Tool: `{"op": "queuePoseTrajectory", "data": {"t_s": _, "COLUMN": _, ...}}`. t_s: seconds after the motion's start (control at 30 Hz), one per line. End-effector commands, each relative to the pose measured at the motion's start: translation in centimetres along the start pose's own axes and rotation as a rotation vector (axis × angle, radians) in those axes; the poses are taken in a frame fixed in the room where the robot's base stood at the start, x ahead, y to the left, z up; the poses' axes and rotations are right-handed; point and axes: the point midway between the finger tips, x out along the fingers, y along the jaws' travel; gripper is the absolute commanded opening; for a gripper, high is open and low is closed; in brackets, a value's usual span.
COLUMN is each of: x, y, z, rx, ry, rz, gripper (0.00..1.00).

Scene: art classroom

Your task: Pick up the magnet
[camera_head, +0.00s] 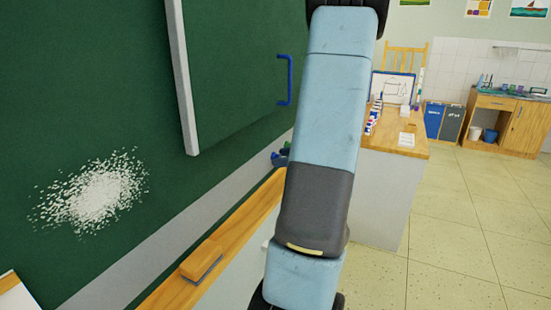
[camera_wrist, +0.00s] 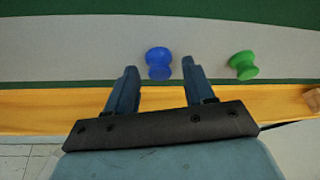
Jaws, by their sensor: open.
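In the wrist view, a blue magnet (camera_wrist: 158,63), shaped like a spool, is on the pale grey strip of the board. It shows between and slightly beyond the tips of my gripper (camera_wrist: 159,70). The two fingers are apart with nothing held between them. A green magnet (camera_wrist: 243,65) of similar shape is on the same strip, to the right of the right finger. In the head view my arm covers much of the middle, and I cannot make out the magnets for certain; a small dark blue shape (camera_head: 280,158) shows at the arm's left edge.
A wooden ledge (camera_wrist: 60,108) runs below the strip, close under the fingers. In the head view an eraser (camera_head: 202,260) lies on this ledge. The green chalkboard (camera_head: 90,100) has a chalk smear and a blue handle (camera_head: 288,80). A desk (camera_head: 385,200) stands right of my arm; open floor lies beyond.

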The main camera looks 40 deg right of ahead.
Motion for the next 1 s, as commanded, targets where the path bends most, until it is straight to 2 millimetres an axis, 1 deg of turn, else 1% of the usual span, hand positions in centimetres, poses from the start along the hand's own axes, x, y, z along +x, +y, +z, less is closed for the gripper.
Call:
{"op": "queuePoseTrajectory", "data": {"t_s": 0.07, "x": 0.42, "y": 0.0, "z": 0.02, "rx": 0.0, "ry": 0.0, "rz": 0.0, "gripper": 0.53}}
{"op": "queuePoseTrajectory", "data": {"t_s": 0.27, "x": 0.43, "y": -0.01, "z": 0.03, "rx": -0.001, "ry": 0.0, "rz": -0.001, "gripper": 0.52}}
{"op": "queuePoseTrajectory", "data": {"t_s": 0.6, "x": 0.41, "y": 0.01, "z": 0.03, "rx": -0.001, "ry": 0.0, "rz": 0.0, "gripper": 0.2}}
{"op": "queuePoseTrajectory", "data": {"t_s": 0.67, "x": 0.41, "y": 0.01, "z": 0.03, "rx": -0.001, "ry": 0.0, "rz": 0.0, "gripper": 0.15}}
{"op": "queuePoseTrajectory", "data": {"t_s": 0.87, "x": 0.4, "y": 0.01, "z": 0.05, "rx": -0.001, "ry": 0.0, "rz": 0.0, "gripper": 0.15}}
{"op": "queuePoseTrajectory", "data": {"t_s": 1.0, "x": 0.02, "y": -0.12, "z": 0.4, "rx": -0.003, "ry": 0.0, "rz": -0.001, "gripper": 0.15}}
